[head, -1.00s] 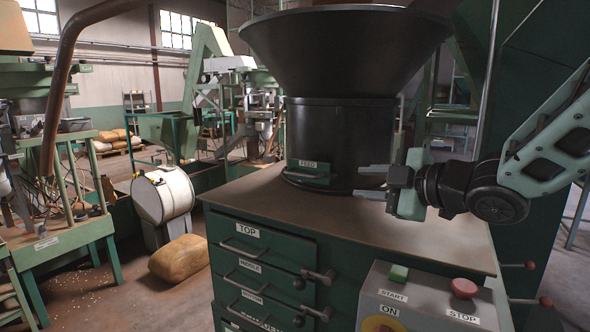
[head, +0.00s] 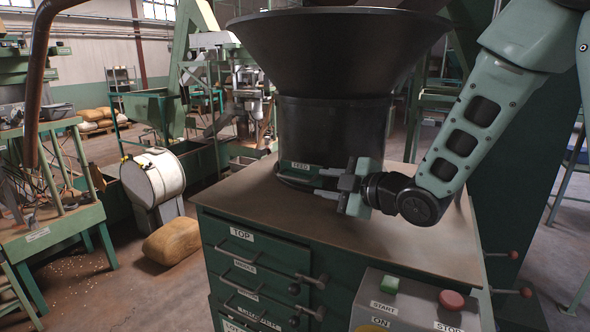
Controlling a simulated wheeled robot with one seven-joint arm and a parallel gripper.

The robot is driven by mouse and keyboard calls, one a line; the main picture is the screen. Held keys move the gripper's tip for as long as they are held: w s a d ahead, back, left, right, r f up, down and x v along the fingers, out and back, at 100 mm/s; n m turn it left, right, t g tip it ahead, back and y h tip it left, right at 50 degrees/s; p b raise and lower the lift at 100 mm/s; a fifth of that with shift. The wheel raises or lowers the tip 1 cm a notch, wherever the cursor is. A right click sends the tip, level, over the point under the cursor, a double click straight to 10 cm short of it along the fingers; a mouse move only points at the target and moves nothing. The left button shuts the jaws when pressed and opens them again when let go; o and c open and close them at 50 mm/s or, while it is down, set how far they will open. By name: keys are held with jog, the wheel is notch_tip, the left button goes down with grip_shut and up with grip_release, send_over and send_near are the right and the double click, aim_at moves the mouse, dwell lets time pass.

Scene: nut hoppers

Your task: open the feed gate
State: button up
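The hopper stands on the brown top of a green cabinet. My gripper (head: 319,183) comes in from the right with its fingers pointing left at the gate's right end. The two fingers are apart, one above the other, with a gap between them. The gripper partly hides the right end of the gate. I cannot tell whether the fingers touch it. Nothing shows gripped between them.
The cabinet top (head: 400,235) is otherwise clear. Its front has stacked labelled drawers, "TOP" uppermost (head: 255,250). A control box with a green START button (head: 389,285) and a red STOP button (head: 451,300) stands at the front right. A white drum (head: 153,177) and a tan sack (head: 172,241) stand to the left.

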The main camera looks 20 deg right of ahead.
aim_at(297, 180)
jog(key=p+x, duration=0.3)
jog(key=x, duration=0.7)
jog(key=shift+w+a+f, duration=0.1)
jog(key=shift+w, duration=0.15)
grip_shut()
jog(key=shift+s+a, duration=0.1)
